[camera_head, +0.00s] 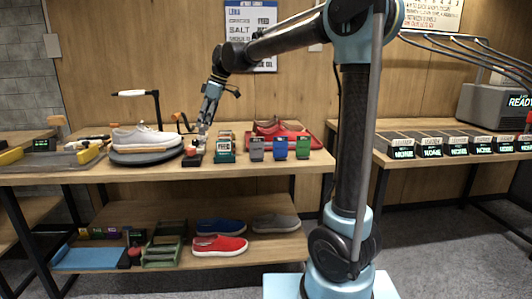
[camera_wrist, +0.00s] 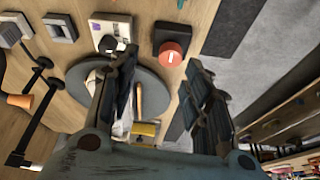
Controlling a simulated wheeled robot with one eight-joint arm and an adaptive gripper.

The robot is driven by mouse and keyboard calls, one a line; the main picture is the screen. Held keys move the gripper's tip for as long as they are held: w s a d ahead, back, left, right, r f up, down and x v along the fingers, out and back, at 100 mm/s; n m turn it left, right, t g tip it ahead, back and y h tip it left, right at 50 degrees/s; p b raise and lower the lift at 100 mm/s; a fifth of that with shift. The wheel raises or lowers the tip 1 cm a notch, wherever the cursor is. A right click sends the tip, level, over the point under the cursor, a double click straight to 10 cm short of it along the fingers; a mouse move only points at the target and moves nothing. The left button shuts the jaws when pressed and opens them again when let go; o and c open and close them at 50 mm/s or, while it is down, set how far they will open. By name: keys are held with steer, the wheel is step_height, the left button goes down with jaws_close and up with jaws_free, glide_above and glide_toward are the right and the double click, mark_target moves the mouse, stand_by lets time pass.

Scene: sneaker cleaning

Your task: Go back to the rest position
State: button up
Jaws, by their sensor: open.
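My arm reaches left from its column over the wooden table (camera_head: 270,167) in the head view. My gripper (camera_head: 203,124) hangs with its fingers pointing down near the red button (camera_head: 191,150) on a black base. In the wrist view my gripper (camera_wrist: 160,62) has its two dark fingers spread wide apart, with nothing held between them. The dark round turntable (camera_wrist: 160,82) shows behind and between the fingers. The red button also shows in the wrist view (camera_wrist: 172,53), beyond the fingertips. Whether the fingers touch anything below is hard to tell in the head view.
A white sneaker (camera_head: 143,136) rests on the turntable, left of my gripper. A green device (camera_head: 224,148), several small coloured boxes and a red tray with red shoes stand to its right. A black stand (camera_head: 157,108) rises behind the sneaker. The air above the table's right part is clear.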

steer(key=s+d+f+m+t+h, duration=0.1)
steer(key=s+d+f+m, duration=0.15)
steer(key=d, duration=0.65)
steer(key=s+d+f+m, duration=0.2)
steer(key=s+d+m, duration=0.15)
steer(key=d, duration=0.45)
steer(key=s+d+f+m+t+h, duration=0.1)
steer(key=s+d+f+m, duration=0.2)
steer(key=d, duration=0.6)
steer(key=s+d+f+m+h, duration=0.2)
steer(key=s+d+f+m, duration=0.6)
steer(key=s+d+f, duration=0.8)
steer(key=shift+s+f+m, duration=0.4)
steer(key=shift+s+f, duration=0.35)
steer(key=shift+s, duration=0.4)
steer(key=shift+w+f, duration=0.2)
steer(key=shift+w, duration=0.3)
steer(key=shift+c, duration=1.4)
steer(key=shift+s, duration=0.1)
